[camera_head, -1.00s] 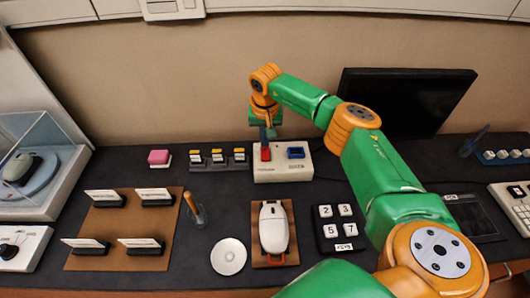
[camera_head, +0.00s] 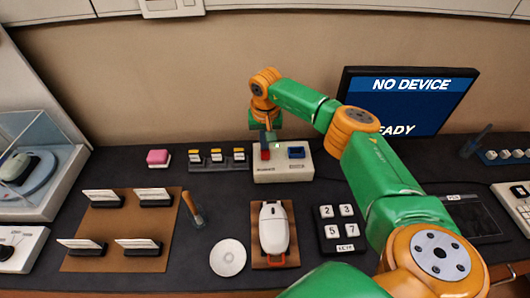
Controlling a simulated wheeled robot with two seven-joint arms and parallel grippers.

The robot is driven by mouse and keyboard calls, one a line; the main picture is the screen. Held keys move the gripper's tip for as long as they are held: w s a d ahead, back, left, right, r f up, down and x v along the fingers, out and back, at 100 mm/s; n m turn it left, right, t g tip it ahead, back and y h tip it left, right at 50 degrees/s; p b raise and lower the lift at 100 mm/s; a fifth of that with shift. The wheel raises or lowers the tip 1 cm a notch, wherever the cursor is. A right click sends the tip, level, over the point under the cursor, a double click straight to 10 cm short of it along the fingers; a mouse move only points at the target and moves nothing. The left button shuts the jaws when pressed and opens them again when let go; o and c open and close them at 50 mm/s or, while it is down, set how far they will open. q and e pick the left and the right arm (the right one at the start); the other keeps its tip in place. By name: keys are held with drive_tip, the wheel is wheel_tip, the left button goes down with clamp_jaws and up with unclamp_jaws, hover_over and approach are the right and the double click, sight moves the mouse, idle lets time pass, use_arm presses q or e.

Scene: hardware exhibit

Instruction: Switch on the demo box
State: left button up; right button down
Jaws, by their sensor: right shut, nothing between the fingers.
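The demo box (camera_head: 284,173) is a cream box at the back of the dark table, with a red switch (camera_head: 265,154) on its left and a blue socket (camera_head: 296,152) on its right. A small green light (camera_head: 277,147) glows on its top. My right gripper (camera_head: 264,141) is shut and empty, pointing down right at the red switch; I cannot tell whether it touches. The monitor (camera_head: 408,101) behind is lit blue and reads "NO DEVICE"; my right arm hides part of its lower line, ending in "EADY". My left gripper is not in view.
In front are a white mouse (camera_head: 273,229) on a brown mat, a white disc (camera_head: 228,257) and a number keypad (camera_head: 341,228). A brown board (camera_head: 121,225) with cards lies left.

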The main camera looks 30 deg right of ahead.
wheel_tip(320, 180, up, 7)
drive_tip(key=p, duration=0.6)
